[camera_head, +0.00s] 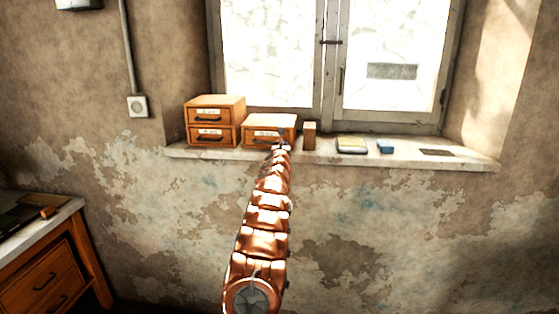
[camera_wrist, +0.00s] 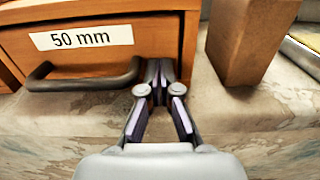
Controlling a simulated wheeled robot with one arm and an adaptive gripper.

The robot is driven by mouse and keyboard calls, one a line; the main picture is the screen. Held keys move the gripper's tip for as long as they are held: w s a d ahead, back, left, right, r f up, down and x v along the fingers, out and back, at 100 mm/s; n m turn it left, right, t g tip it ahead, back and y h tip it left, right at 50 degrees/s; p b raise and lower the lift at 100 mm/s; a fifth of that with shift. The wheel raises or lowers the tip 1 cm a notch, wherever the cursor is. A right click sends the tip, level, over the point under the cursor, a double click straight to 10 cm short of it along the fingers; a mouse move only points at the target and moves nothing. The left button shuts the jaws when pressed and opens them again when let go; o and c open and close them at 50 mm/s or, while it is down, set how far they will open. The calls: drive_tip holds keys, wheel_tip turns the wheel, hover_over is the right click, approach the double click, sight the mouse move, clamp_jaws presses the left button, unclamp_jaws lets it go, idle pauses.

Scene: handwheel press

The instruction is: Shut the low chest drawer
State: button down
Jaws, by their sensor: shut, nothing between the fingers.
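The low chest (camera_head: 270,122) is a small orange wooden box with one drawer, standing on the window sill. Its drawer front (camera_wrist: 100,60) fills the upper left of the wrist view, with a white "50 mm" label and a dark bar handle (camera_wrist: 80,80). The drawer looks flush or nearly flush with the case; I cannot tell exactly. My gripper (camera_wrist: 160,72) is shut and empty, its fingertips at the lower right of the drawer front, just right of the handle. I cannot tell whether they touch it. In the head view my gripper (camera_head: 281,146) hides part of the front.
A taller two-drawer chest (camera_head: 215,108) stands left of the low chest. A wooden block (camera_head: 310,135) stands close on the right, also in the wrist view (camera_wrist: 248,40). A notebook (camera_head: 351,145) and blue box (camera_head: 385,147) lie farther right on the sill (camera_head: 470,163).

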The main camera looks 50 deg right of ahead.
drive_tip(key=shift+a+r+b, duration=0.1)
drive_tip(key=shift+r+b, duration=0.15)
drive_tip(key=shift+b, duration=0.05)
drive_tip(key=shift+s+a+f+b, duration=0.2)
drive_tip(key=shift+a+f+b, duration=0.15)
drive_tip(key=shift+b, duration=0.5)
drive_tip(key=b+v, duration=1)
drive_tip(key=v, duration=0.3)
drive_tip(key=shift+r, duration=0.15)
idle(0.3)
